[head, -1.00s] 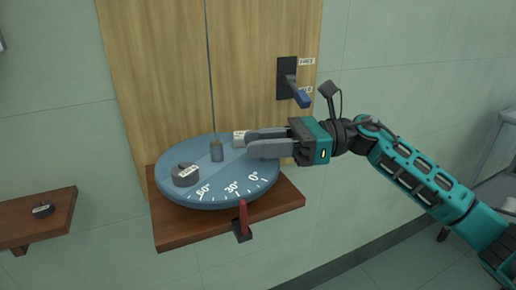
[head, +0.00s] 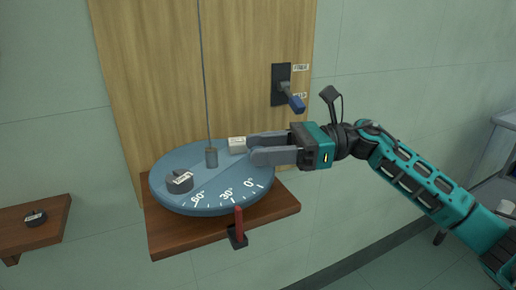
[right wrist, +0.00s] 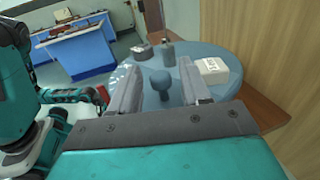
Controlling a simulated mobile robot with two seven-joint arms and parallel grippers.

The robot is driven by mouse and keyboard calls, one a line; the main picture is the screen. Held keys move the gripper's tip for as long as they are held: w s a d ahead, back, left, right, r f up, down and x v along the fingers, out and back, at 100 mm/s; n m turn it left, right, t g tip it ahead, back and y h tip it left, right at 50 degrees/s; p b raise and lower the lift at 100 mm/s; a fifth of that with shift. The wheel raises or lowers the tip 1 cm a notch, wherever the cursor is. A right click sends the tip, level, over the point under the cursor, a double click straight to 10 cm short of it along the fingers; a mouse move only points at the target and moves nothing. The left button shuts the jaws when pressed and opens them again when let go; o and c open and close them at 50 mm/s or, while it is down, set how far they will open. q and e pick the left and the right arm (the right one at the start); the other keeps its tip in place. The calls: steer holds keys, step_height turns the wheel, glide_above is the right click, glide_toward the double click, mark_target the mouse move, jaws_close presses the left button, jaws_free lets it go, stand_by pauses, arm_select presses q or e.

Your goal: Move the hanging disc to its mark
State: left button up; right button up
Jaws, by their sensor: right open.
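The blue disc (head: 205,170) hangs on a thin wire (head: 203,80) just above a wooden shelf, its rim marked 0°, 30° and 60°. A red pointer (head: 238,222) stands at the shelf's front edge, near the stretch between 0° and 30°. My right gripper (head: 252,150) is open at the disc's right side. The fingers hide the knob in the head view. My left gripper is not in view.
A dark labelled weight (head: 180,181) and a white block (head: 237,145) sit on the disc. The shelf (head: 170,243) is below it. A blue-handled lever (head: 291,98) is on the wooden backboard (head: 150,90). A small shelf (head: 40,225) at left holds a dark labelled piece.

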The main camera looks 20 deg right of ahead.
steer(key=b+v, duration=0.1)
steer(key=v, duration=1)
steer(key=shift+d, duration=0.3)
steer(key=shift+s, duration=0.1)
